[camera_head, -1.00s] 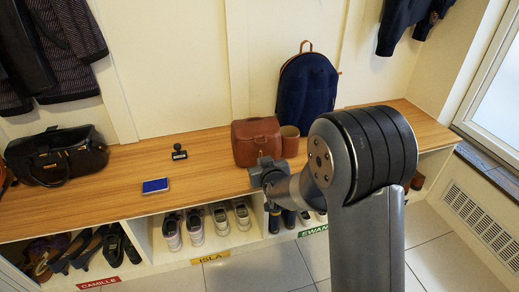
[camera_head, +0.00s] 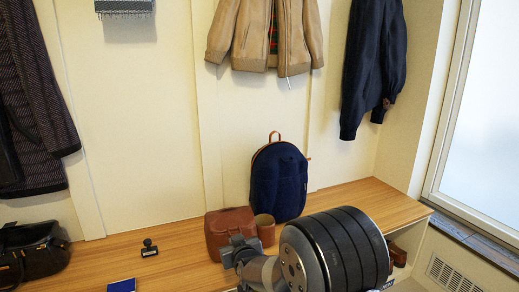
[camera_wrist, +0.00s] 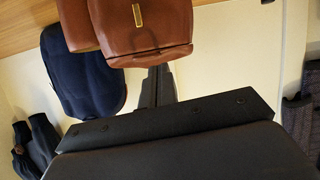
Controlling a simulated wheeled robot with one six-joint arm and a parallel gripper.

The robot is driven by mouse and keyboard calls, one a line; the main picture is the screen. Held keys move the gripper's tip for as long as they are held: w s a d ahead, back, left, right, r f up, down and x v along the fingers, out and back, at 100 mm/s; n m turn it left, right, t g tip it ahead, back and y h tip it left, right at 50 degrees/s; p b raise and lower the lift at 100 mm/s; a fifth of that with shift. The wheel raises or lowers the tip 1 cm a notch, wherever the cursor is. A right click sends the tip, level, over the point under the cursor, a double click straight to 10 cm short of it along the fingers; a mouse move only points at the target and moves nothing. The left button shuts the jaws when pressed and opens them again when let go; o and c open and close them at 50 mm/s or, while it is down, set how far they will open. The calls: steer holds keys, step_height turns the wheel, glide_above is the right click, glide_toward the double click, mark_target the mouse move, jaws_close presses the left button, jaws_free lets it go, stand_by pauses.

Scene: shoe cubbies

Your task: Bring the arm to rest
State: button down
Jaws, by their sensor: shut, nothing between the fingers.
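My gripper (camera_head: 236,246) is at the end of my folded arm, low in the middle of the head view. It is in front of the brown leather bag (camera_head: 229,228) and overlaps its lower part in the picture. In the wrist view, which looks upside down, the gripper fingers (camera_wrist: 157,82) are together with nothing between them. The brown bag (camera_wrist: 148,24) shows just beyond the fingertips; I cannot tell the exact gap.
A stamp (camera_head: 149,248), a blue-topped box (camera_head: 121,286) and a black bag (camera_head: 32,254) are to the left. Coats (camera_head: 268,36) hang above.

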mark_target(229, 230)
steer(key=shift+w+a+f+b, duration=0.1)
steer(key=shift+w+a+b, duration=0.1)
steer(key=shift+w, duration=0.45)
steer(key=shift+w+a+f+b, duration=0.15)
steer(key=shift+w+b, duration=0.1)
steer(key=shift+w, duration=0.35)
steer(key=shift+w+a+r+b, duration=0.1)
steer(key=shift+w+a+b, duration=0.1)
steer(key=shift+w, duration=0.45)
steer(key=shift+d, duration=0.1)
